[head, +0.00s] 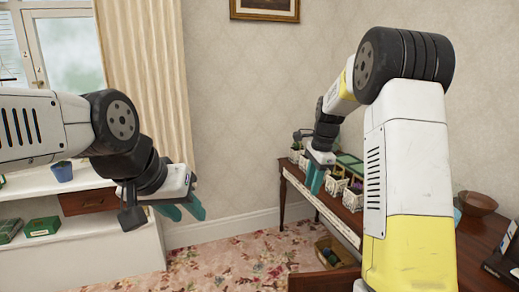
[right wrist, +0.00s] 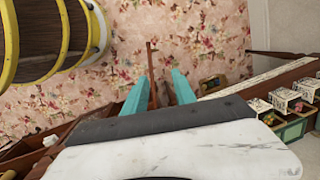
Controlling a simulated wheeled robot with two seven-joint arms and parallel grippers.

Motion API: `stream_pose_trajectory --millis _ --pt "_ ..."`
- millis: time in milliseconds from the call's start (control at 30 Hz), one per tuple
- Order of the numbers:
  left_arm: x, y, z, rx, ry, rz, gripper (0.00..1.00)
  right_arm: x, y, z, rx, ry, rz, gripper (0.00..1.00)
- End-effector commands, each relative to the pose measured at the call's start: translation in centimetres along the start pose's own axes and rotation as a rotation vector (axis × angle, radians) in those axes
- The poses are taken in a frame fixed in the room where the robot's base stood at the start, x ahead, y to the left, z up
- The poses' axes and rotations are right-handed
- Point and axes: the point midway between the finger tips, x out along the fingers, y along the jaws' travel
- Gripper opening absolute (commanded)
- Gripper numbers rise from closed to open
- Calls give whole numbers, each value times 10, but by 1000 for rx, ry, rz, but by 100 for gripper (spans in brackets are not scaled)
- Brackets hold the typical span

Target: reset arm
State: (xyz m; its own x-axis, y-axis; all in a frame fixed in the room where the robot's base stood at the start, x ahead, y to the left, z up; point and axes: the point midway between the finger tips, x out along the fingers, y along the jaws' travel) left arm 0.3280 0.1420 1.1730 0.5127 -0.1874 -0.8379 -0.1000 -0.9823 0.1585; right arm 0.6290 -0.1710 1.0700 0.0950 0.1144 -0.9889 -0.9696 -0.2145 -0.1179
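My left gripper (head: 184,207) hangs in front of the white shelf unit in the head view, its teal fingers pointing down and to the right. Its fingers overlap in this view, so its opening is hard to judge. My right gripper (head: 314,180) is above the near side of the long wooden table in the head view. In the right wrist view its two teal fingers (right wrist: 160,90) stand apart with nothing between them, over the floral carpet. Neither gripper appears to hold anything.
The long wooden table (head: 296,176) along the right wall carries several white baskets (head: 353,197). A basket (head: 335,250) sits low under it. A brown bowl (head: 478,203) is at right. The white shelf (head: 100,235) holds a blue pot (head: 62,173). Floral carpet (head: 245,262) is open between.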

Motion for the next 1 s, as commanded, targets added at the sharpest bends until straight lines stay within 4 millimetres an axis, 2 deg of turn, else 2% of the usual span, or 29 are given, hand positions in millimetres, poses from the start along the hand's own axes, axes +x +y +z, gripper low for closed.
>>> stream_pose_trajectory --millis 33,200,400,533,700,833,1000 --pt "0 0 0 0 0 0 36 -24 14 7 -76 -8 -37 33" --pt "0 0 0 0 0 0 36 -80 68 31 -372 -4 -141 33" --pt "0 0 0 0 0 0 36 -122 140 60 -732 60 -255 33" --pt "0 0 0 0 0 0 36 -135 189 78 -966 134 -315 33" --pt "0 0 0 0 0 0 36 -134 241 96 -1224 243 -356 33" --pt "0 0 0 0 0 0 36 -130 264 102 -1344 305 -366 33" --pt "0 0 0 0 0 0 36 -126 274 105 -1401 333 -366 33"
